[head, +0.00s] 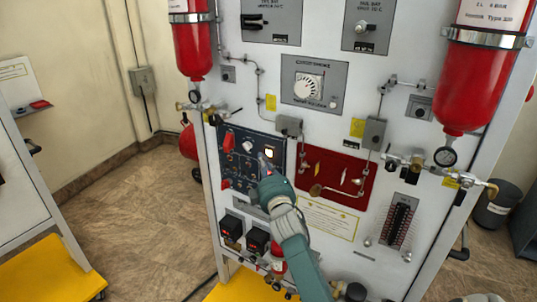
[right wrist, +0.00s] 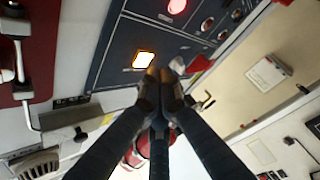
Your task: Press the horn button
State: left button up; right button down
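A dark blue control panel (head: 240,144) is on the white trainer board; it also shows in the right wrist view (right wrist: 120,45). It carries a glowing square button (head: 268,153), which is bright white with an orange edge in the right wrist view (right wrist: 144,60). The labels are too small to read, so I cannot tell which button is the horn. My right gripper (head: 265,164) is shut and empty, its fingertips (right wrist: 165,72) together beside the glowing button. I cannot tell whether they touch the panel. My left gripper is not in view.
A red switch handle (right wrist: 198,63) is close to the fingertips. A red recessed panel (head: 335,171) with levers is right of the blue panel. Red cylinders (head: 192,48) (head: 484,75) hang on both sides. Pipes and a grey box (head: 289,125) stick out above.

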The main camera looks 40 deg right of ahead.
jog(key=shift+d, duration=0.1)
jog(key=shift+w+d, duration=0.2)
jog(key=shift+d, duration=0.1)
jog(key=shift+w+d, duration=0.1)
jog(key=shift+d, duration=0.25)
dwell(0.9)
jog(key=shift+s+a, duration=0.3)
jog(key=shift+a, duration=0.45)
jog(key=shift+a, duration=0.1)
jog(key=shift+s+a, duration=0.3)
jog(key=shift+a, duration=0.45)
jog(key=shift+s+a, duration=0.35)
jog(key=shift+a, duration=0.35)
jog(key=shift+s+a, duration=0.3)
jog(key=shift+a, duration=0.45)
